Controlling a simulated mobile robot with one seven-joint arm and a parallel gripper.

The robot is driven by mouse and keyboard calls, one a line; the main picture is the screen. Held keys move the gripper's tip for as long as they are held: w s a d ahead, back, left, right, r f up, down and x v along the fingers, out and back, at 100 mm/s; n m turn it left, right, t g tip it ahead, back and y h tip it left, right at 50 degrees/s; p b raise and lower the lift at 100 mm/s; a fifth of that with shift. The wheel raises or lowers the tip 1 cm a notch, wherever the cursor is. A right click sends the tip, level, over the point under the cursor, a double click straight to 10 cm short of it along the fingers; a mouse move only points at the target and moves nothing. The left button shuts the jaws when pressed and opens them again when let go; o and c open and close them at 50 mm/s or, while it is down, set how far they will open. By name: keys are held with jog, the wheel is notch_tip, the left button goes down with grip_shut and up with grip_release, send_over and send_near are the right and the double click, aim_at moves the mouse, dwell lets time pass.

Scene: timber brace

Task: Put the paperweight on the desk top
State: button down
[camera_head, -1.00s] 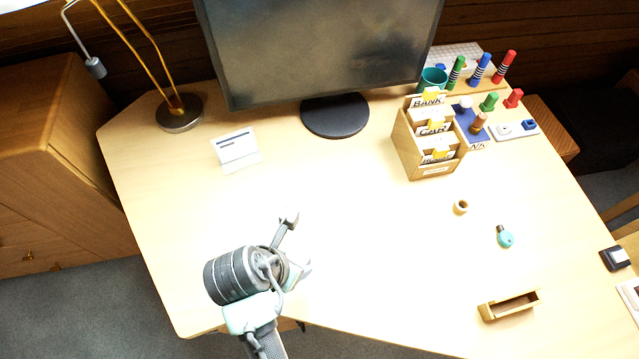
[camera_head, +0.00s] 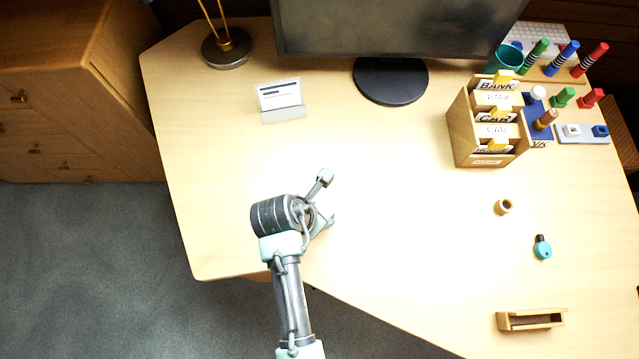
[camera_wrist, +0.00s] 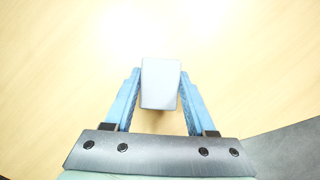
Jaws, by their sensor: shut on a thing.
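The paperweight (camera_wrist: 160,84) is a pale grey-white block in the wrist view. My gripper (camera_wrist: 160,92) is shut on it, with a blue finger on each side. In the head view my gripper (camera_head: 328,200) is over the front left part of the desk top (camera_head: 220,190), a light wooden surface. The paperweight is hard to make out there. I cannot tell whether it touches the desk top or hangs just above it.
A card stand (camera_head: 281,98), a lamp (camera_head: 226,47) and a monitor (camera_head: 391,80) stand at the back. A wooden file box (camera_head: 460,130), a small ring (camera_head: 504,206), a teal key-like item (camera_head: 542,248) and a wooden tray (camera_head: 530,321) are to the right. The desk's middle is clear.

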jog(key=shift+w+f, duration=0.1)
jog(key=shift+f, duration=0.15)
jog(key=shift+c, duration=1.1)
grip_release()
jog(key=shift+f, duration=0.1)
